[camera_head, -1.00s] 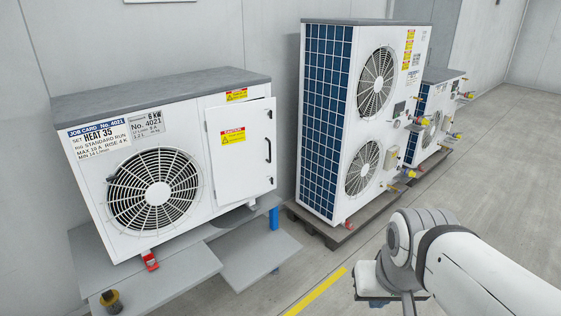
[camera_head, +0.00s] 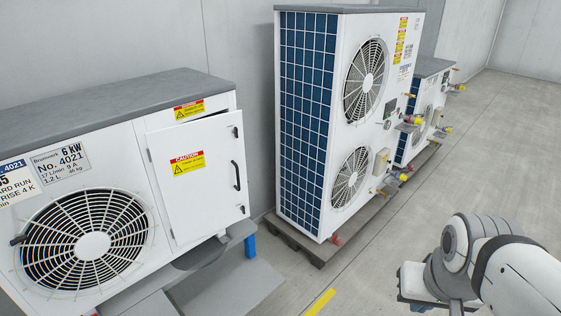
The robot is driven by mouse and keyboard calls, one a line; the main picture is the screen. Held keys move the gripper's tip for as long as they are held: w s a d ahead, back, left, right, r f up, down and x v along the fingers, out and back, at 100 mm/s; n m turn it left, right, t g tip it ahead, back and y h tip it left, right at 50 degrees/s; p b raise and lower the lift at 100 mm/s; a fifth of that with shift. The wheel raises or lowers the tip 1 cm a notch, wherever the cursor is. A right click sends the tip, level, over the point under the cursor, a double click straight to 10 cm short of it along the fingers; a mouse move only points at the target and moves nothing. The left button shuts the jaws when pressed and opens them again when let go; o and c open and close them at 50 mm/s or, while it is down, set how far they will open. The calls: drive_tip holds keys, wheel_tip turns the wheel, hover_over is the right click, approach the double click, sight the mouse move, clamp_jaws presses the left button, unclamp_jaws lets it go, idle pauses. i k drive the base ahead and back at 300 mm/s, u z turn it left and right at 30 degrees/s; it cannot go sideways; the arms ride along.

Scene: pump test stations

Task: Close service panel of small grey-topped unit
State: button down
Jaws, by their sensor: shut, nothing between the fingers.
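A low white unit (camera_head: 100,160) with a grey top (camera_head: 110,108) stands at the left, with a round fan grille at its front. Its white service panel (camera_head: 205,205) has a caution label and a dark handle (camera_head: 237,175) near its right edge. The panel stands a little ajar, its right side out from the body and past the unit's corner. A second, smaller grey-topped unit (camera_head: 425,110) stands far back, partly hidden by the tall unit. My arm shows at the lower right, well away from the panel; I cannot make out the gripper's fingers.
A tall white unit (camera_head: 332,135) with a blue grid side stands on a dark pallet (camera_head: 300,243) at the centre. A grey shelf (camera_head: 235,290) juts out below the panel. Yellow-handled fittings stick out at the tall unit's right.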

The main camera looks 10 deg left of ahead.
sight(199, 166)
drive_tip(key=u, duration=0.2)
drive_tip(key=i, duration=0.95)
drive_tip(key=u, duration=0.6)
